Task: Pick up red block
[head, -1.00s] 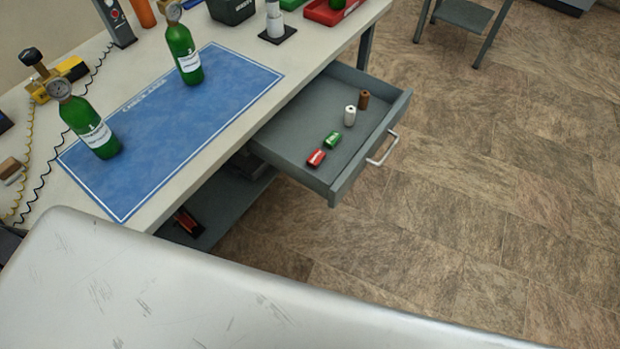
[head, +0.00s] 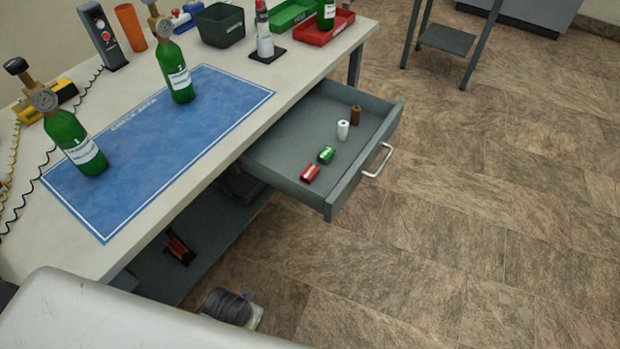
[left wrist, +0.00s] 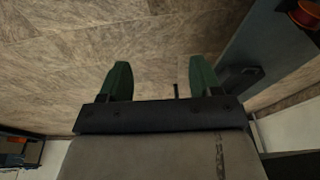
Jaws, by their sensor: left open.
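The red block (head: 310,173) lies in the open grey drawer (head: 268,155), near its front left corner in the head view. A green block (head: 326,155) lies beside it, and a white block (head: 342,130) and a brown block (head: 355,114) stand farther back. My left gripper (left wrist: 158,80) shows in the left wrist view with its two green fingers apart and nothing between them, above the tiled floor. Neither gripper shows in the head view.
The workbench has a blue mat (head: 215,110) with two green bottles (head: 175,70) (head: 77,145). A green tray (head: 290,16) and a red tray (head: 323,30) stand at the back. The drawer juts out over clear floor. A stool (head: 447,39) stands farther off.

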